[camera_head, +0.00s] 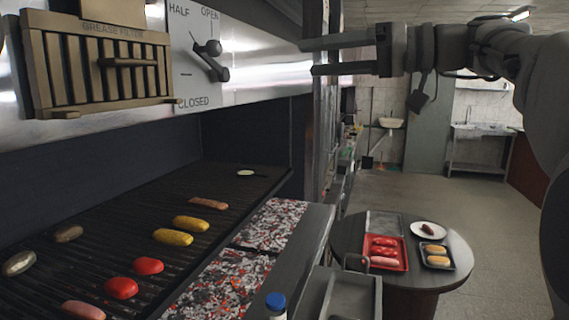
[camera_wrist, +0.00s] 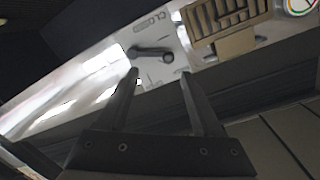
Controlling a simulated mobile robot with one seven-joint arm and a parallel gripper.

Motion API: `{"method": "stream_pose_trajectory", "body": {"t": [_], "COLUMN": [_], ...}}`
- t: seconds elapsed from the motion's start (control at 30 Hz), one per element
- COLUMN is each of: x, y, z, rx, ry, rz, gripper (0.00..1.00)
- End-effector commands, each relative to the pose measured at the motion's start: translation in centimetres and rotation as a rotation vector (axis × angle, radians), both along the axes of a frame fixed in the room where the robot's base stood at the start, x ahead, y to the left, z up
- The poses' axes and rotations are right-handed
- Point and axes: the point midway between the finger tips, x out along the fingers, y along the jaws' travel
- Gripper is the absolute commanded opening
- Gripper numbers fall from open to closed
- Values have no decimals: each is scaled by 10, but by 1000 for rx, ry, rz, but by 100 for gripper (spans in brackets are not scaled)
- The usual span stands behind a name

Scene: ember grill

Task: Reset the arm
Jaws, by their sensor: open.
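My gripper (camera_head: 312,57) is open and empty, stretched out to the left at the top of the head view, in front of the grill hood's right end. In the wrist view my gripper (camera_wrist: 160,75) shows two parted fingers with nothing between them. Beyond the fingertips is the damper lever (camera_wrist: 152,53), which also shows in the head view (camera_head: 210,60) on a plate marked HALF, OPEN and CLOSED. The lever's handle end points down and right in the head view. I cannot tell the exact gap between fingertips and plate.
A grease filter (camera_head: 100,68) hangs left of the lever. The grill (camera_head: 190,260) below holds corn (camera_head: 173,237), tomatoes (camera_head: 122,288) and other food. Hot coals (camera_head: 245,275) lie beside it. A round table (camera_head: 455,245) with trays and a plate (camera_head: 428,230) stands right. Floor behind is clear.

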Motion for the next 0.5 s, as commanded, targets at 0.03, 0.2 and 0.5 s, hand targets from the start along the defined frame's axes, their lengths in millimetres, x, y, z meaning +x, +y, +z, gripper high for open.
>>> {"method": "stream_pose_trajectory", "body": {"t": [0.03, 0.2, 0.5], "x": [-7, -35, -111], "y": [4, 14, 4], "z": [-13, -83, -222], "rx": [-24, -152, -460], "ry": [57, 301, 582], "rz": [-24, -152, -402], "gripper": [67, 67, 67]}}
